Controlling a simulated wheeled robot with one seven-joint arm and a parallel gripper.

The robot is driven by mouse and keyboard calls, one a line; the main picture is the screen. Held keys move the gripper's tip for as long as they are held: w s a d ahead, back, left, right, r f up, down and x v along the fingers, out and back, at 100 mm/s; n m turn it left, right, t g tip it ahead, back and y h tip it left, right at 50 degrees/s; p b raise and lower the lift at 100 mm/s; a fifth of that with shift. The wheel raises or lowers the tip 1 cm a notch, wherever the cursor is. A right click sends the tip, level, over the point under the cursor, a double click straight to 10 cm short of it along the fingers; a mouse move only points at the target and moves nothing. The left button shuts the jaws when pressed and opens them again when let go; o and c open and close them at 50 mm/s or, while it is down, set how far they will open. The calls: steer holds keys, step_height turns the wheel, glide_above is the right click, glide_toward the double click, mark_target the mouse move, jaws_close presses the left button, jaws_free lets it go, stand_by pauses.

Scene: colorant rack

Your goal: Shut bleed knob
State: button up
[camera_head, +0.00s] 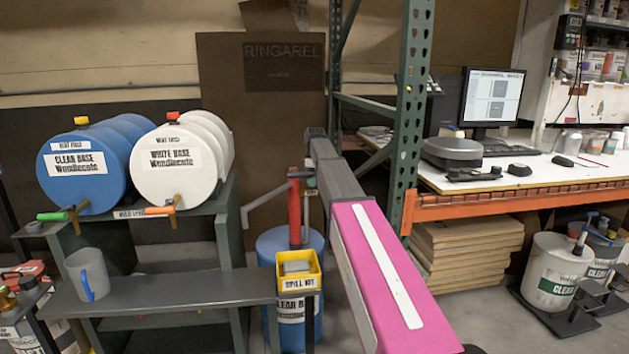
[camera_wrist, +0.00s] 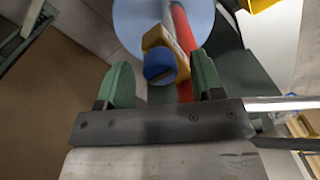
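A blue knob (camera_wrist: 160,66) sits on a yellow-brown fitting (camera_wrist: 166,37) beside a red pipe (camera_wrist: 183,28) in the wrist view; I take it for the bleed knob. My gripper (camera_wrist: 161,64) is open, its two green pads on either side of the knob in the picture, with gaps showing on both sides. I cannot tell how far the knob lies beyond the fingertips. In the head view the red pump pipe (camera_head: 294,210) stands on a blue drum (camera_head: 270,243). My gripper is mostly hidden there behind my arm, and the knob cannot be made out.
A yellow spill kit bin (camera_head: 298,285) stands in front of the drum. A dark rack (camera_head: 175,290) with a blue and a white barrel is at left. A green rack post (camera_head: 410,120) and a workbench (camera_head: 480,192) stand at right, close to my arm.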

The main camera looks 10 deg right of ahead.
steer(key=c, duration=0.9)
steer(key=shift+m, duration=0.4)
steer(key=m, duration=0.3)
steer(key=shift+m, duration=0.4)
steer(key=m, duration=1.3)
steer(key=shift+t, duration=0.3)
steer(key=shift+m, duration=0.3)
